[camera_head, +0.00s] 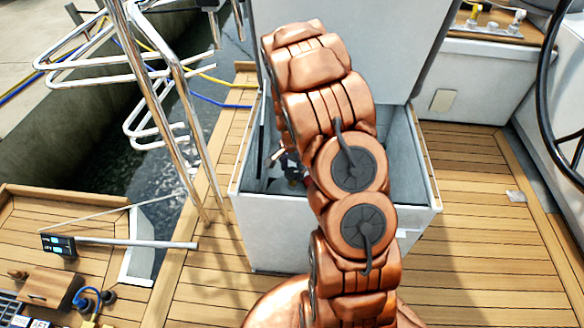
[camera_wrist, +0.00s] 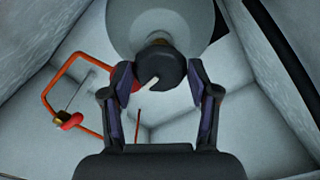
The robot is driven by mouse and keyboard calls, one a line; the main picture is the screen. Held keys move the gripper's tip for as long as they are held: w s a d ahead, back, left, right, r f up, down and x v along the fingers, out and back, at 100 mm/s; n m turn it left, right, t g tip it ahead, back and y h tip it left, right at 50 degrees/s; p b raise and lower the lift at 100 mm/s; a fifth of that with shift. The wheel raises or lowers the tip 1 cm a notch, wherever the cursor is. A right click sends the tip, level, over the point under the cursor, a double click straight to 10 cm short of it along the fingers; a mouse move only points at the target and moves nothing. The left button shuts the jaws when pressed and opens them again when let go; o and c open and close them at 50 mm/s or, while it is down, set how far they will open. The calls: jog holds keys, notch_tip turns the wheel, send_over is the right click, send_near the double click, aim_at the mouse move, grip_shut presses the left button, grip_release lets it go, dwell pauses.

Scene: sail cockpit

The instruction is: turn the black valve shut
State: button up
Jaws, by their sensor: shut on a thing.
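The black valve (camera_wrist: 165,61) is a round dark knob with a white pointer mark, in the upper middle of the wrist view. The pointer slants down to the left. The knob sits in front of a large grey rounded body (camera_wrist: 128,20). My gripper (camera_wrist: 160,78) has one finger on each side of the knob and is shut on it. In the head view my copper arm reaches down into the open white locker (camera_head: 246,232). The arm and the locker's walls hide the valve there.
An orange-red bent tube (camera_wrist: 47,92) and a red knob (camera_wrist: 71,121) with a brass part are left of my gripper. Pale locker walls close in around it. The raised lid (camera_head: 395,60) stands behind my arm. Chrome rails (camera_head: 165,100) rise at the left; planked deck (camera_head: 475,200) lies right.

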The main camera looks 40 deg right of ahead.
aim_at(292, 172)
jog(key=shift+m, duration=0.8)
jog(key=shift+p, duration=0.3)
jog(key=o, duration=1.1)
jog(key=shift+o, duration=0.2)
jog(key=shift+r, duration=0.15)
notch_tip(292, 172, up, 12)
